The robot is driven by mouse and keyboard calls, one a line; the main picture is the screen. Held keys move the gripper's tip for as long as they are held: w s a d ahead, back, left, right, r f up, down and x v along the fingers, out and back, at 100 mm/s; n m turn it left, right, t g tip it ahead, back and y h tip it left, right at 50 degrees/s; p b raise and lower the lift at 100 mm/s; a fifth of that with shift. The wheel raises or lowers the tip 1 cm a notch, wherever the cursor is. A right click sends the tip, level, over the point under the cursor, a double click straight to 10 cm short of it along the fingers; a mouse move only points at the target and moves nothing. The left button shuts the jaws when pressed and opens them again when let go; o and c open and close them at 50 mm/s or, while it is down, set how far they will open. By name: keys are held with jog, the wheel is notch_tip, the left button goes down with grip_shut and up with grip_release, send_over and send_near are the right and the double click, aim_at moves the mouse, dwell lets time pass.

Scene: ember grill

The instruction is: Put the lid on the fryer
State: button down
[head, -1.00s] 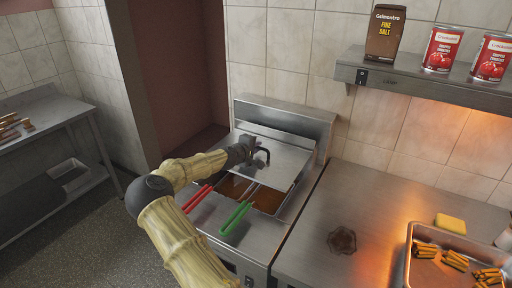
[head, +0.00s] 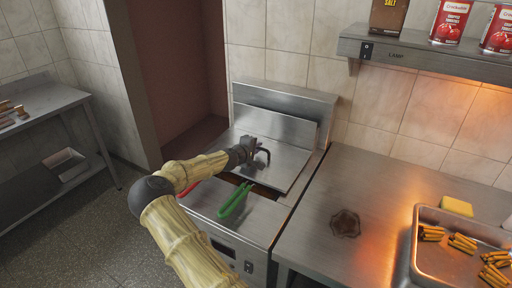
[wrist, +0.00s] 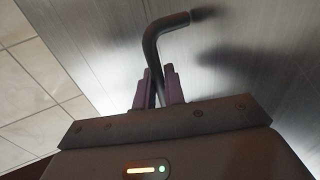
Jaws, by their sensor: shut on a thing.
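The lid (head: 287,163) is a flat steel plate with a bent black handle (head: 266,155). It lies over most of the fryer (head: 240,225) opening in the head view, with a strip of dark oil showing at its front edge. Whether it rests flat on the rim I cannot tell. My gripper (head: 248,148) is shut on the handle. In the wrist view the purple fingers (wrist: 160,88) close around the lower part of the handle (wrist: 163,35), with the lid's brushed steel (wrist: 245,55) behind. A green basket handle (head: 235,199) and a red one (head: 188,188) stick out in front.
A steel counter (head: 385,190) adjoins the fryer on the right, with a tray (head: 425,262) of fried sticks and a yellow sponge (head: 457,206). A shelf (head: 400,52) with cans hangs above. A side table (head: 50,112) stands at the left.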

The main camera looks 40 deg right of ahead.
jog(key=shift+w+a, duration=0.15)
jog(key=shift+a, duration=0.25)
jog(key=shift+d, duration=0.1)
jog(key=shift+f+b, duration=0.35)
jog(key=shift+f, duration=0.05)
jog(key=c, duration=1.4)
grip_release()
jog(key=shift+f, duration=0.1)
